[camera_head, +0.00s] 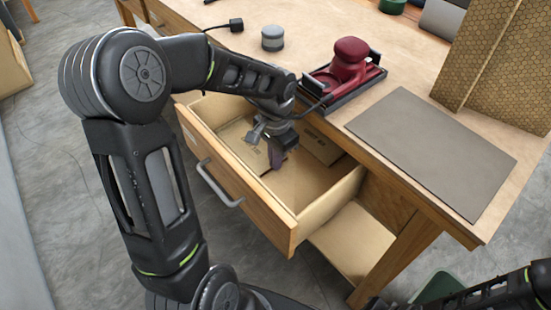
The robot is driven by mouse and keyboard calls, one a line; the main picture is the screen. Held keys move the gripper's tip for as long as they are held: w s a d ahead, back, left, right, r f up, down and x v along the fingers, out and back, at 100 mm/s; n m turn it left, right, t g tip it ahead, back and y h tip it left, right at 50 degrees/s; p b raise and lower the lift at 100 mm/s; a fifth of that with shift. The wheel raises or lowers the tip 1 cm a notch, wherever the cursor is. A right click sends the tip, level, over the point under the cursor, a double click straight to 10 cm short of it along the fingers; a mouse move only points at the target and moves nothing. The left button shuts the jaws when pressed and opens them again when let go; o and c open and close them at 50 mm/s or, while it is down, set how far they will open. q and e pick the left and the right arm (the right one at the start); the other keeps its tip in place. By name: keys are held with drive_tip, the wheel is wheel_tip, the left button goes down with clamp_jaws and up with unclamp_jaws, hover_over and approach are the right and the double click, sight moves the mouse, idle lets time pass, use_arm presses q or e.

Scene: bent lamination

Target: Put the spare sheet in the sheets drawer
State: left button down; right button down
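A wooden drawer (240,190) stands pulled out of the workbench, open at the top. My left gripper (271,142) points down into the drawer opening. A small, thin purplish-brown piece (277,156) shows at its fingertips. I cannot tell whether this is the spare sheet or whether the fingers are shut on it. Brown printed flat pieces (318,146) lie in the back of the drawer, partly hidden by my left gripper. Of my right arm, only dark links show at the lower right; its gripper is out of view.
A red sander (349,60) sits in a dark tray on the workbench (300,22). A flat grey-brown mat (435,145) lies to its right. A grey round container (272,38) and a black plug (236,25) are behind. Honeycomb panels (500,70) stand at the right.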

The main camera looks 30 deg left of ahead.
use_arm(q)
drive_tip(key=c, duration=1.7)
unclamp_jaws()
drive_tip(key=shift+r, duration=0.15)
wheel_tip(320, 180, up, 12)
drive_tip(key=p, duration=0.2)
